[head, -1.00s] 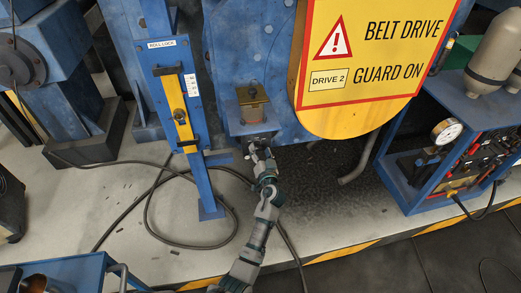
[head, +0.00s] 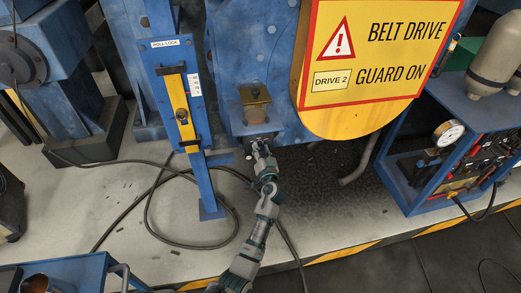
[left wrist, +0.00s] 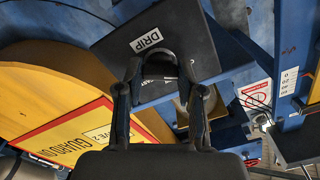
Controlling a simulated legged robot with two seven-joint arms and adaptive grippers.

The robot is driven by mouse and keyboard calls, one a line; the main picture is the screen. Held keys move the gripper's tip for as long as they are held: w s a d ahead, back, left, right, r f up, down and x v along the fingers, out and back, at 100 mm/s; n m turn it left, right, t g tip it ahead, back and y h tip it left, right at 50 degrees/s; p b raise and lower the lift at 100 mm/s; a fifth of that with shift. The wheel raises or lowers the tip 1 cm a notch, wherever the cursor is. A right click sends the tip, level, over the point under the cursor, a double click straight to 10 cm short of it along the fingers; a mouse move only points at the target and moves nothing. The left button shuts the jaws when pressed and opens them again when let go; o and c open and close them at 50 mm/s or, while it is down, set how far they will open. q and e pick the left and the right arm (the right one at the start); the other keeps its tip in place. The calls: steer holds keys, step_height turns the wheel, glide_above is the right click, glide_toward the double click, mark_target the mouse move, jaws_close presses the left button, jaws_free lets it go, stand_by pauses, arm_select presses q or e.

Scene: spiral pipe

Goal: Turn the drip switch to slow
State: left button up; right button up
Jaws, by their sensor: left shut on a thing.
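A dark plate with a white DRIP label (left wrist: 146,41) fills the upper middle of the left wrist view. My left gripper (left wrist: 161,72) has its two fingers on either side of a dark, rounded part at the plate's lower edge, which I take to be the drip switch (left wrist: 160,60). The fingers are shut on it and hide much of it. Its slow mark and exact setting cannot be read. In the head view my left gripper (head: 258,147) reaches up to the underside of the blue bracket below a brass-coloured block (head: 254,95). My right gripper is not in view.
A yellow belt guard (head: 350,118) with a warning sign is right of the gripper. A blue post (head: 208,190) with a yellow slider (head: 180,112) stands to its left. A dark cable (head: 150,205) loops on the floor. A blue gauge cart (head: 415,200) stands at the right.

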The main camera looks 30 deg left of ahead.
arm_select(q)
steer(key=shift+m, duration=0.5)
steer(key=m+p, duration=0.2)
steer(key=m, duration=0.3)
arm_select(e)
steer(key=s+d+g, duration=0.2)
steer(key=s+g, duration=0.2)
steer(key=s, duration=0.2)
arm_select(q)
steer(key=m+p, duration=0.1)
steer(key=m, duration=0.2)
steer(key=shift+m+p, duration=0.3)
steer(key=shift+m, duration=0.1)
steer(key=shift+f+m+p, duration=0.1)
steer(key=shift+m+p, duration=0.25)
steer(key=shift+m, duration=0.65)
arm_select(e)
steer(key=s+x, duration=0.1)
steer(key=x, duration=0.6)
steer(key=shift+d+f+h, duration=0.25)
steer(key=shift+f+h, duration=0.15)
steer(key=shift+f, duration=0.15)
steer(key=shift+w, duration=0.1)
arm_select(q)
steer(key=o, duration=1.1)
steer(key=shift+o, duration=0.2)
steer(key=shift+w+a+f, duration=0.15)
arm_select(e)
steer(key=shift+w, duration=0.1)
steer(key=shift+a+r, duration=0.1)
